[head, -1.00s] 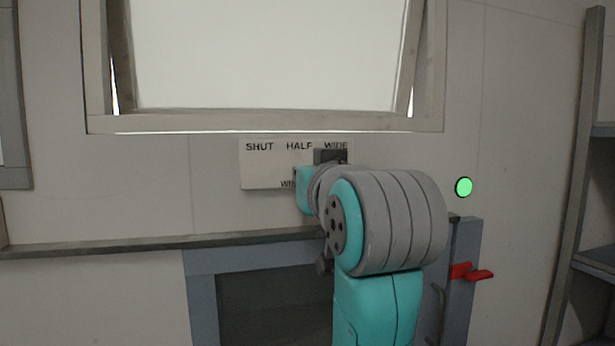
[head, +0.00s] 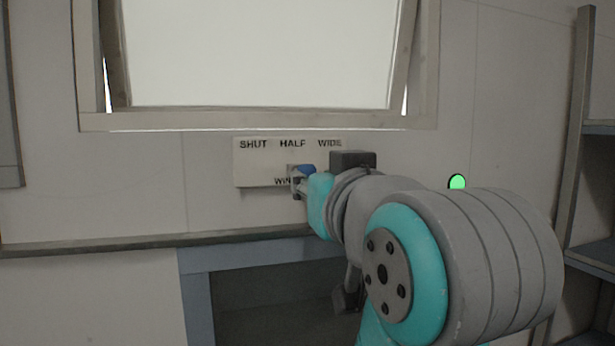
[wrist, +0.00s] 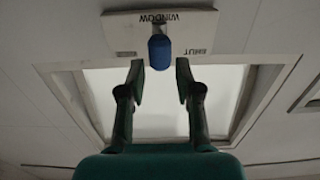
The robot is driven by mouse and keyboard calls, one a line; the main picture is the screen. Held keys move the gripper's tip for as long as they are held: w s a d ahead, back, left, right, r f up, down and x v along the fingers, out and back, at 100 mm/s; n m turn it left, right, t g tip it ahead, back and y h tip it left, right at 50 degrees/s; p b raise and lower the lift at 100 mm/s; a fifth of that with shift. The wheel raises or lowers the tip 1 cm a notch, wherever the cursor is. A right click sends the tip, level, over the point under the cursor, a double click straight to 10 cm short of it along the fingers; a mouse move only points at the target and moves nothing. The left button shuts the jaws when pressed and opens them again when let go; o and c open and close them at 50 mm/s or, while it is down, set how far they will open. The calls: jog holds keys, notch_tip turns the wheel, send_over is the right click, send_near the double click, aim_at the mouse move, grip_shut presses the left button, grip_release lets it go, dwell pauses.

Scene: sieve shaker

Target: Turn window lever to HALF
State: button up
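The window lever's blue knob (head: 307,168) shows on the white label plate (head: 246,165), below the word HALF, in the head view. In the wrist view, which is upside down, the knob (wrist: 159,52) stands in front of the plate's middle, with SHUT readable at the right. My gripper (wrist: 160,72) is open, one finger on each side of the knob with a gap to both. The knob's end reaches about between the fingertips. In the head view my gripper (head: 300,184) is at the lever and partly hides the plate's lower right.
A window (head: 255,55) with a pale frame stands tilted open above the plate. A ledge (head: 100,245) runs along the wall below, and shelves (head: 595,255) stand at far right.

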jog(key=shift+v, duration=2.2)
jog(key=shift+w+f, duration=0.1)
jog(key=w+d+f+h, duration=0.1)
jog(key=w+f, duration=0.2)
jog(key=f, duration=0.8)
jog(key=w+d+f, duration=0.2)
jog(key=w+f, duration=0.1)
jog(key=f, duration=0.7)
jog(key=s+d+f+h, duration=0.1)
jog(key=s+d+f, duration=0.1)
jog(key=f, duration=0.6)
jog(key=s+d+f+m+g, duration=0.1)
jog(key=s+d+f, duration=0.15)
jog(key=f, duration=0.45)
jog(key=s+d+f+h, duration=0.1)
jog(key=s+f, duration=0.1)
jog(key=f, duration=0.6)
jog(key=s+d+f+m+h, duration=0.1)
jog(key=s+d+f, duration=0.2)
jog(key=s+f, duration=0.4)
jog(key=s+d+f, duration=0.2)
jog(key=s+f, duration=0.3)
jog(key=s, duration=0.5)
jog(key=s+d+m+g+h, duration=0.1)
jog(key=s+d, duration=0.2)
jog(key=s, duration=1.5)
jog(key=shift+s+f+g, duration=0.25)
jog(key=shift+f+g, duration=0.05)
